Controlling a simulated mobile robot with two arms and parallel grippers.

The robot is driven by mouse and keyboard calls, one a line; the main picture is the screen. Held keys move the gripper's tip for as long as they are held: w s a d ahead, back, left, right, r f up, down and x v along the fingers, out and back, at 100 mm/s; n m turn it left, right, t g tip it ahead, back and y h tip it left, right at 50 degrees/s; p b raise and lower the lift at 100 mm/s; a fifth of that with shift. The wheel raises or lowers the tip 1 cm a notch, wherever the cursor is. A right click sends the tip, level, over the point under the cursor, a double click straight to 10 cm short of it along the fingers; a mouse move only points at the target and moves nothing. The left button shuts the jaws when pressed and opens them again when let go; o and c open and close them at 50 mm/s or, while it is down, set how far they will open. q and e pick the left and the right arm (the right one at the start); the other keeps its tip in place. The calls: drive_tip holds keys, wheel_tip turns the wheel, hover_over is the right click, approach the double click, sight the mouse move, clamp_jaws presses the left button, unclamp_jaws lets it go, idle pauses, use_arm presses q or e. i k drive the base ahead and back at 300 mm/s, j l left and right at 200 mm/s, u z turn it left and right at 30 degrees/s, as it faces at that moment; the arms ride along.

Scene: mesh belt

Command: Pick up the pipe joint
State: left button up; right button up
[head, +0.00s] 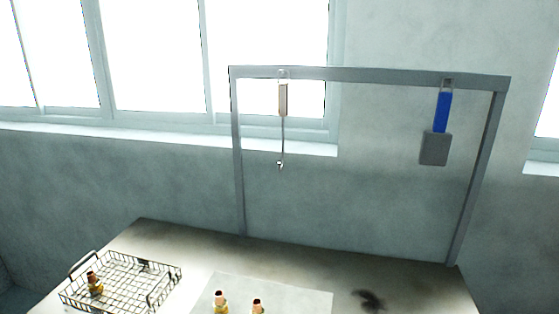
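Three small brass-yellow and reddish-brown pieces look like pipe joints. One pipe joint (95,284) is inside the wire basket (170,281) at the lower left. A second pipe joint (220,301) is on the pale sheet (305,296) at the bottom of the head view. A third piece (257,306) is just right of it and is partly cut off by the frame's bottom edge. They are too small to tell apart in detail. Neither of my grippers is in view.
A grey metal frame (370,77) rises from the table (190,250). A thin tool with a pale handle (283,99) and a blue-handled scraper-like tool (436,140) hang from its bar. A dark stain (370,300) marks the table right of the sheet. Windows and a wall are behind.

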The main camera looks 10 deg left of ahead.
sight(94, 285)
drive_tip(key=u, duration=1.65)
drive_tip(key=i+j+z, duration=0.1)
drive_tip(key=z, duration=0.3)
drive_tip(key=i+j+z, duration=0.1)
drive_tip(key=z, duration=0.3)
drive_tip(key=j+z, duration=0.2)
drive_tip(key=z, duration=0.2)
drive_tip(key=i, duration=0.05)
